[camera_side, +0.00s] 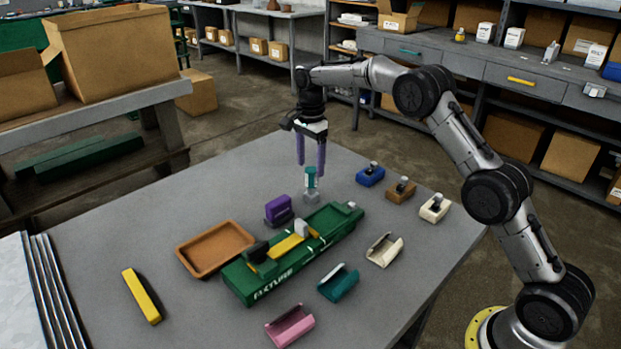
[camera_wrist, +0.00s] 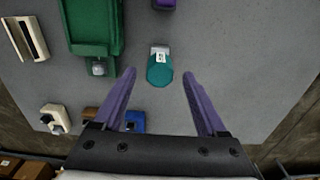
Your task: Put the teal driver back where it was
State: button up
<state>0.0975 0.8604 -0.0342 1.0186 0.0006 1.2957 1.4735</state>
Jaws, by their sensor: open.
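The teal driver (camera_side: 311,179) appears as a short teal cylinder standing upright on a grey block-like base (camera_side: 311,197), on the grey table behind the green fixture. The wrist view shows the teal cylinder (camera_wrist: 160,71) from above, with a grey part and white label at its far side. My gripper (camera_side: 311,168) points down with its purple fingers apart, tips near the top of the driver. In the wrist view, the driver lies ahead of and between the open fingers (camera_wrist: 159,74), touching neither. I cannot tell whether the base is part of the driver.
A green fixture (camera_side: 335,222), purple block (camera_side: 278,206) and orange tray (camera_side: 183,262) stand close by. Blue (camera_side: 370,176), brown (camera_side: 400,190) and cream (camera_side: 435,209) blocks sit right. Cream, teal (camera_side: 338,284) and pink channels and a yellow bar (camera_side: 141,296) lie nearer. The back-left tabletop is clear.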

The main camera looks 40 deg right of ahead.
jog(key=shift+r, duration=1.8)
jog(key=s+a+r+n+t, duration=0.15)
jog(key=s+r+n, duration=0.25)
jog(key=s+r, duration=0.45)
jog(key=s+a+r+n+t, duration=0.15)
jog(key=s+r+n, duration=0.4)
jog(key=s, duration=0.55)
jog(key=s+a+f+n+t, duration=0.1)
jog(key=s+f+n, duration=0.2)
jog(key=s, duration=0.8)
jog(key=s+a+f+n+t, duration=0.1)
jog(key=s+n, duration=0.4)
jog(key=s, duration=0.6)
jog(key=shift+a+f+t, duration=0.3)
jog(key=shift+a+f, duration=0.05)
jog(key=shift+f, duration=0.55)
jog(key=shift+n, duration=0.25)
